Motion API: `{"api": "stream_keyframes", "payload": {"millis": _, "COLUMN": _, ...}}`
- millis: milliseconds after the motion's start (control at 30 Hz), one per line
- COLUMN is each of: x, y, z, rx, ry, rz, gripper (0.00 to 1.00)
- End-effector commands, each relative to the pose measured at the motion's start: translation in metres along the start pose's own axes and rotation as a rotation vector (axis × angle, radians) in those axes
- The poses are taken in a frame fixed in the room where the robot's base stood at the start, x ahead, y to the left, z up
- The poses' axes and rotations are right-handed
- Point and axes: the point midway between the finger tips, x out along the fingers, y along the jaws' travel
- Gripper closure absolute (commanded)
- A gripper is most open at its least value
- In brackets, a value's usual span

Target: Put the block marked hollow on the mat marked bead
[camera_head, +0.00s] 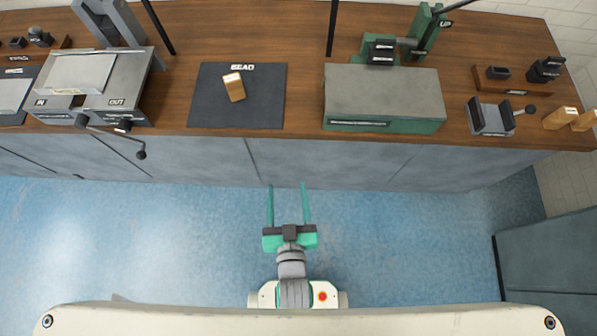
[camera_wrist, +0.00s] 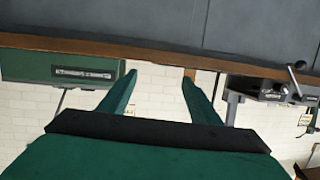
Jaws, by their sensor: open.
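A wooden block (camera_head: 234,87) with a small white label lies tilted on the dark mat marked BEAD (camera_head: 213,108), on the wooden counter in the head view. The label on this block is too small to read. Two more wooden blocks with white labels, one (camera_head: 559,118) and another (camera_head: 585,121), lie at the counter's right end, also unreadable. My gripper (camera_head: 288,188) is open and empty, in front of the counter's front face and below the mat in the picture. In the wrist view my gripper (camera_wrist: 158,80) shows its two green fingers spread apart with nothing between them.
A green-based machine (camera_head: 385,95) stands right of the mat. A grey machine marked IN and OUT (camera_head: 90,85) stands left, its lever jutting past the front edge. A small dark vise (camera_head: 491,117) is near the right. The blue floor (camera_head: 180,240) is clear.

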Motion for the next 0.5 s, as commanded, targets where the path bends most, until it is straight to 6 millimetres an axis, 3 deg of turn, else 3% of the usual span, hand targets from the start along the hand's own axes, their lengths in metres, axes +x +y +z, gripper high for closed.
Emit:
{"api": "stream_keyframes", "payload": {"millis": 100, "x": -0.042, "y": 0.009, "z": 0.008, "rx": 0.001, "ry": -0.003, "rz": 0.031, "gripper": 0.43}}
{"api": "stream_keyframes", "payload": {"millis": 300, "x": -0.099, "y": 0.017, "z": 0.004, "rx": 0.000, "ry": 0.012, "rz": 0.068, "gripper": 0.43}}
{"api": "stream_keyframes", "payload": {"millis": 500, "x": -0.127, "y": 0.019, "z": -0.002, "rx": -0.002, "ry": 0.022, "rz": 0.083, "gripper": 0.43}}
